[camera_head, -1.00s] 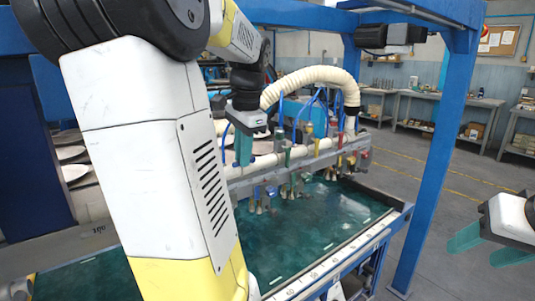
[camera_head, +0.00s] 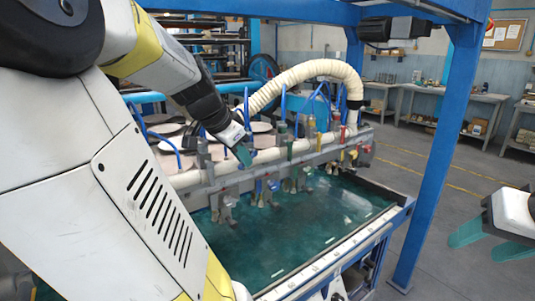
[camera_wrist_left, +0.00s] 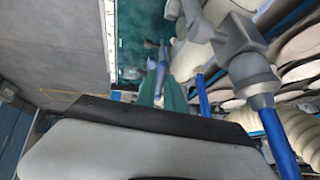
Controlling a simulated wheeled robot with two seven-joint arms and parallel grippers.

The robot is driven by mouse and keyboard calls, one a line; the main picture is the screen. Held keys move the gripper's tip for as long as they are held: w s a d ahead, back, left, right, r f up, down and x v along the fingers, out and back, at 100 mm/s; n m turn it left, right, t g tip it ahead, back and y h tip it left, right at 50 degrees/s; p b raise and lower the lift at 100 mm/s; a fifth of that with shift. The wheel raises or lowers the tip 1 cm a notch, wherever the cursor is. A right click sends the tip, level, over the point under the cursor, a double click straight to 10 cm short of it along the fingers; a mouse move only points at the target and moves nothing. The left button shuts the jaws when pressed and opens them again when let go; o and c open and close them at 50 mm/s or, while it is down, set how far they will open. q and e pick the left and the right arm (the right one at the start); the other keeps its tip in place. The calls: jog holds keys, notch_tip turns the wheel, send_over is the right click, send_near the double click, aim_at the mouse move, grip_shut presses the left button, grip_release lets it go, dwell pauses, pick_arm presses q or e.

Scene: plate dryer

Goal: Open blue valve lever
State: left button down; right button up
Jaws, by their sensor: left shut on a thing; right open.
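The blue valve lever (camera_wrist_left: 158,76) shows between the teal fingers of my left gripper (camera_wrist_left: 162,92) in the left wrist view. In the head view my left gripper (camera_head: 243,154) is tilted, with its fingertips down at the valve row, at the left of the green lever (camera_head: 290,148). It is shut on the blue lever, which its fingers mostly hide in the head view. My right gripper (camera_head: 482,240) is open and empty at the right edge, far from the valves.
The cream manifold pipe (camera_head: 210,176) carries several valves, with yellow (camera_head: 311,124) and red (camera_head: 343,135) levers to the right. Blue hoses and a ribbed cream hose (camera_head: 320,68) rise close by. A blue frame post (camera_head: 437,160) stands between the valves and my right gripper.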

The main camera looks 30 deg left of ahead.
dwell(0.3)
pick_arm(q)
jog(key=c, duration=1.4)
grip_release()
jog(key=shift+c, duration=0.2)
jog(key=shift+w+r+g+y, duration=0.1)
jog(key=shift+r+g+y, duration=0.2)
jog(key=shift+g, duration=0.5)
jog(key=g, duration=0.1)
jog(key=r+g+y, duration=0.1)
jog(key=g, duration=0.1)
jog(key=w+g+y, duration=0.1)
jog(key=shift+d+r+m+g, duration=0.25)
jog(key=shift+m+g, duration=0.05)
notch_tip(320, 180, up, 8)
jog(key=s+d+f, duration=0.1)
jog(key=d, duration=0.1)
jog(key=s+d+f+n+t+h, duration=0.2)
jog(key=s+d+f, duration=0.3)
jog(key=d, duration=0.4)
jog(key=s+d+f+n+t+h, duration=0.2)
jog(key=s+d+f+t, duration=0.1)
jog(key=d, duration=0.6)
jog(key=shift+s+d+f+n, duration=0.35)
jog(key=shift+s+f, duration=0.5)
jog(key=shift+f, duration=0.55)
